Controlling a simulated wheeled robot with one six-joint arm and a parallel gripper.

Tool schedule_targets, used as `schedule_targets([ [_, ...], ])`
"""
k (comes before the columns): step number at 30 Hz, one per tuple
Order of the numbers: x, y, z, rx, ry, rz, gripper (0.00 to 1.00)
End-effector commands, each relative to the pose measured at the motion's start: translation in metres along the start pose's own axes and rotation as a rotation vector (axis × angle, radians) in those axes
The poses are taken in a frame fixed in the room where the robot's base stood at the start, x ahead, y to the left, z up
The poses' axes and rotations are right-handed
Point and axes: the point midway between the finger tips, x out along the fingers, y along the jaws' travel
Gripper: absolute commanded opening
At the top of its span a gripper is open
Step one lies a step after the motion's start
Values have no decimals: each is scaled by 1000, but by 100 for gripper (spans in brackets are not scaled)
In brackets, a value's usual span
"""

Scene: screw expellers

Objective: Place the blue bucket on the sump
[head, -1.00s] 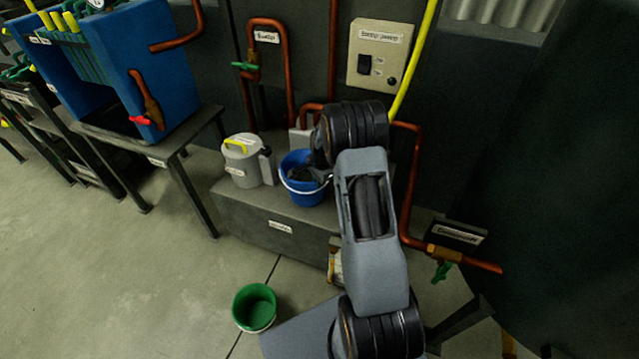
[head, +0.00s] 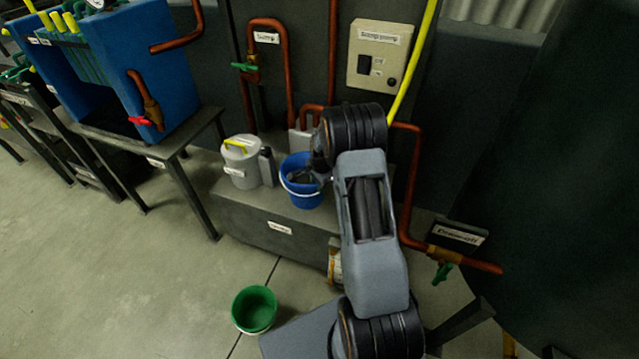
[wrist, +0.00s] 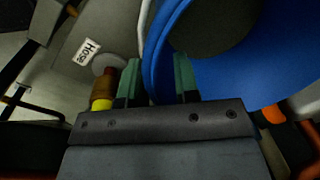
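The blue bucket (head: 303,195) is upright on top of the grey sump box (head: 240,213), beside the grey can, with its white handle hanging at the front. It appears to rest on the box. My gripper (head: 318,178) is at the bucket's right rim in the head view, partly hidden by my wrist. In the wrist view, the green fingers of my gripper (wrist: 158,80) are apart, one on each side of the rim of the blue bucket (wrist: 160,48). A gap shows between them, and they do not look clamped on the wall.
A grey can (head: 240,165) with a yellow handle stands left of the bucket. A green bucket (head: 254,309) stands on the floor in front. A drain-off valve (head: 441,272) is at right.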

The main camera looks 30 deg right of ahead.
Motion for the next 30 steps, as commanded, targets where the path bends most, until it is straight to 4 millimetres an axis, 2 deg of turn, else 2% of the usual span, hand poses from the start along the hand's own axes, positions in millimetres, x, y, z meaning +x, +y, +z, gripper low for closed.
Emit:
schedule_targets([
  [5, -13, -1, 0, 0, 1, -1, 29],
  [18, -94, -1, 0, 0, 2, -3, 29],
  [25, -118, 0, 0, -3, 1, -1, 29],
  [28, -134, 2, 8, -51, 5, -7, 29],
  [30, -153, 7, 22, -130, 12, -15, 29],
])
